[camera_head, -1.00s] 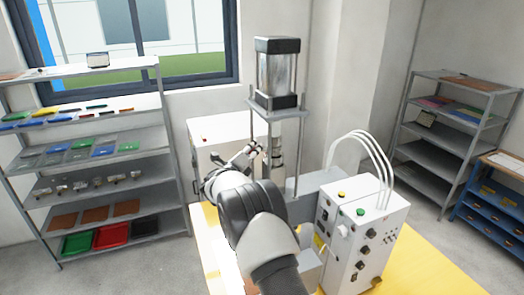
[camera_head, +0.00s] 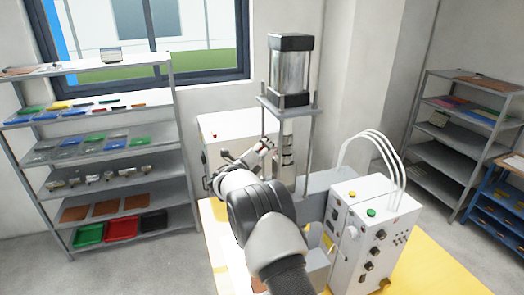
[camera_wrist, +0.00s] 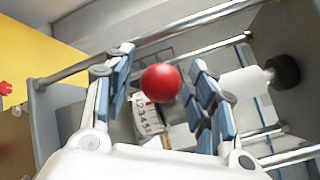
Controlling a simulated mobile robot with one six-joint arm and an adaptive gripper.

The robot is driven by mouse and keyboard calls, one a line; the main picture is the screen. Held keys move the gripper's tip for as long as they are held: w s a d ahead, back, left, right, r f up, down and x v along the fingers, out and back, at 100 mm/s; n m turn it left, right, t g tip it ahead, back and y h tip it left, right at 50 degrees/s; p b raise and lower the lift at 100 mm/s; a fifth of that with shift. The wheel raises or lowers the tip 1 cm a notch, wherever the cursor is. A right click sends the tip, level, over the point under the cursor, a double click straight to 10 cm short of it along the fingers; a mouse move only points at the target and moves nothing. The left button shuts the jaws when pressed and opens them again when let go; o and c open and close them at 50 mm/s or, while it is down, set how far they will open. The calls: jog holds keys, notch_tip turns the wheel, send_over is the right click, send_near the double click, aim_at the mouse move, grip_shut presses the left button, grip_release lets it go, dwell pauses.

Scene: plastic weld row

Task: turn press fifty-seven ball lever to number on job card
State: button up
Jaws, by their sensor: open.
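The press (camera_head: 290,100) stands on the yellow bench in the head view. In the wrist view the red ball (camera_wrist: 161,82) of its lever sits between the two fingers of my gripper (camera_wrist: 160,64), which are open with a gap on each side. Behind the ball is a pale scale plate (camera_wrist: 147,118) with black numbers and a red mark, partly covered by the ball. The lever's rod is hidden behind the ball. In the head view my gripper (camera_head: 262,150) is beside the press column. I cannot make out a readable job card.
A white control box (camera_head: 365,235) with knobs and hoses stands right of the press. A white cabinet (camera_head: 228,128) is behind my arm. Metal rods (camera_wrist: 195,38) of the press frame run close to the fingers. Shelves (camera_head: 118,130) stand at left, others at right.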

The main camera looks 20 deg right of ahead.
jog(key=v, duration=1.2)
jog(key=s+d+f+m+g+y+b, duration=0.1)
jog(key=s+d+m+g+b, duration=0.25)
jog(key=s+m, duration=0.35)
jog(key=s+d+f+m+g+b, duration=0.25)
jog(key=s+m+b, duration=0.25)
jog(key=s, duration=0.4)
jog(key=s+d+m+g+y+b, duration=0.1)
jog(key=s+d+m+g+b, duration=0.25)
jog(key=s+m, duration=0.35)
jog(key=s+a+f+m+y+b, duration=0.3)
jog(key=s+a+f+m+b, duration=0.1)
jog(key=s, duration=0.5)
jog(key=s+a+f+m+y+b, duration=0.4)
jog(key=s+f+m+b, duration=0.2)
jog(key=s+f+m, duration=0.2)
jog(key=s+a+f+m+t+y+b, duration=0.1)
jog(key=s+a+f+m+y+b, duration=0.2)
jog(key=s+f+m, duration=0.4)
jog(key=s+a+b, duration=0.1)
jog(key=s+b, duration=0.1)
jog(key=s, duration=0.1)
jog(key=shift+a+y, duration=0.25)
jog(key=shift+y, duration=0.05)
